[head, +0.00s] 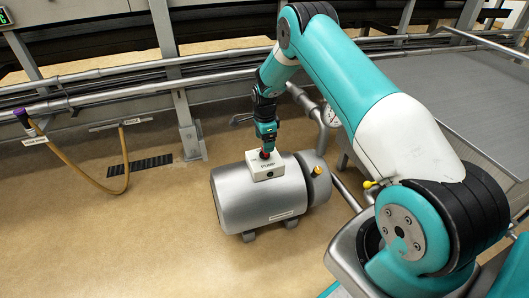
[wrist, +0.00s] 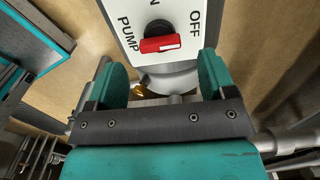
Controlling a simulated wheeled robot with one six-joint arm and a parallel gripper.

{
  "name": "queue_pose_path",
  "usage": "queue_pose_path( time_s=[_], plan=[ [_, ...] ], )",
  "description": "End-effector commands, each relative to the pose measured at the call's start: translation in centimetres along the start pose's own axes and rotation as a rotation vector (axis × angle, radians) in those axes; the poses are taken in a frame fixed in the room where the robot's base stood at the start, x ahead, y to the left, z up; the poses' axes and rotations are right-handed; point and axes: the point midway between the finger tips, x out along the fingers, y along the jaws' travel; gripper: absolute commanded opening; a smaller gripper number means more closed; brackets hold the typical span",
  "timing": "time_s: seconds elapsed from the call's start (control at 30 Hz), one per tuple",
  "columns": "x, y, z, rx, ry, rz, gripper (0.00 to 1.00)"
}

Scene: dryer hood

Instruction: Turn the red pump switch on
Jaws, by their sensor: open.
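The red pump switch (wrist: 160,43) is a short red bar on a dark round base, on a white panel (wrist: 180,14). It lies nearly level across the wrist picture. "PUMP" is printed to its left, "OFF" to its right, and a cut-off label ending in "N" above it. In the head view the white switch box (head: 268,170) sits on top of a grey tank, with a bit of red at its top. My gripper (wrist: 162,80) is open, its two teal fingers apart with nothing between them. The switch shows just beyond the fingertips. In the head view my gripper (head: 266,144) is right above the box.
The grey tank (head: 233,203) stands on the tan floor. A gauge (head: 331,115) and pipes are close to its right. Metal rails (head: 90,98) run behind it. A tan hose (head: 75,172) hangs at the left.

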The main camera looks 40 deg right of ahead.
Motion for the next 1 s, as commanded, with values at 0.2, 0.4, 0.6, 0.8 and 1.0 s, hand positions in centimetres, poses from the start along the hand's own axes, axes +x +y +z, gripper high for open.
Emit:
queue_pose_path(
  time_s=[0.2,0.4,0.6,0.8,1.0],
  plan=[
    [3.3,0.0,0.0,0.000,0.000,0.000,0.77],
    [4.0,0.0,0.0,-0.001,0.000,0.000,0.77],
    [4.0,0.0,0.0,0.000,0.000,0.000,0.77],
    [3.9,0.0,0.0,0.000,0.000,0.000,0.35],
    [3.9,0.0,0.0,-0.004,0.000,0.000,0.27]
  ],
)
